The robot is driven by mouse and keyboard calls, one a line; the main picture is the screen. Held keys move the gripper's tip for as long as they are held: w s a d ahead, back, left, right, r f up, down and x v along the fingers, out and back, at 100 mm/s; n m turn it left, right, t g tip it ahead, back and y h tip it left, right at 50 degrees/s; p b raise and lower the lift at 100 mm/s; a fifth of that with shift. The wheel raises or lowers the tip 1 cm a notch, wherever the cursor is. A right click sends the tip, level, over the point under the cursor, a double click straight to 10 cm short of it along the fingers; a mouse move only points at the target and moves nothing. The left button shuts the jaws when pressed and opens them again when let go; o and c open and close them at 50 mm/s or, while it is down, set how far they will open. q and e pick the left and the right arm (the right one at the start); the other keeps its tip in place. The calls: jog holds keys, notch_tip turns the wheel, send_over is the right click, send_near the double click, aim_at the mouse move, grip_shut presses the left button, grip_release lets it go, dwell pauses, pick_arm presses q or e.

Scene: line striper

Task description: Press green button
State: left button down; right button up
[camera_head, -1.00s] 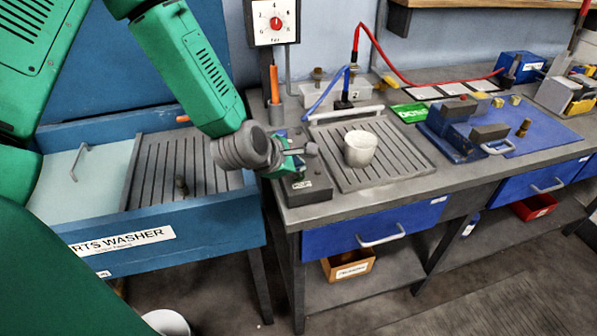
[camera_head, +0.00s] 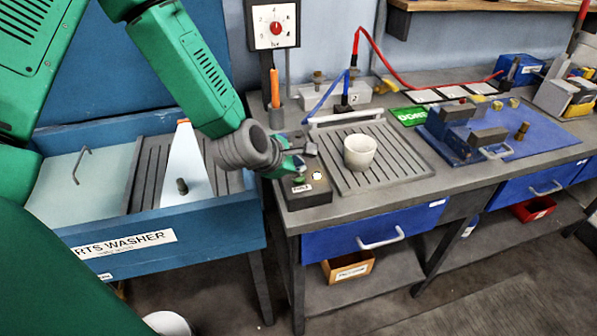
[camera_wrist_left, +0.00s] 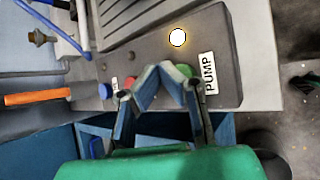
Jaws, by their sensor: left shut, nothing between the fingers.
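A dark control box labelled PUMP (camera_head: 312,210) sits at the left end of the grey bench. It also shows in the left wrist view (camera_wrist_left: 225,50). On it are a green button (camera_wrist_left: 187,71), a red button (camera_wrist_left: 130,82) and a glowing white lamp (camera_wrist_left: 177,38). My left gripper (camera_head: 297,168) is shut and empty, low over the box. In the left wrist view its fingertips (camera_wrist_left: 160,72) are right beside the green button and partly cover it. I cannot tell whether they touch it. My right gripper is not in view.
The blue parts washer (camera_head: 165,238) stands left of the bench, with a white cone shape (camera_head: 184,165) over its slatted tray. A white cup (camera_head: 360,152) stands on a ridged mat. A holder with an orange stick (camera_head: 275,88) is behind the box.

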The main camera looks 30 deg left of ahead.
pick_arm(q)
jog(key=shift+r, duration=0.1)
notch_tip(320, 180, up, 6)
jog(key=p, duration=0.5)
dwell(0.5)
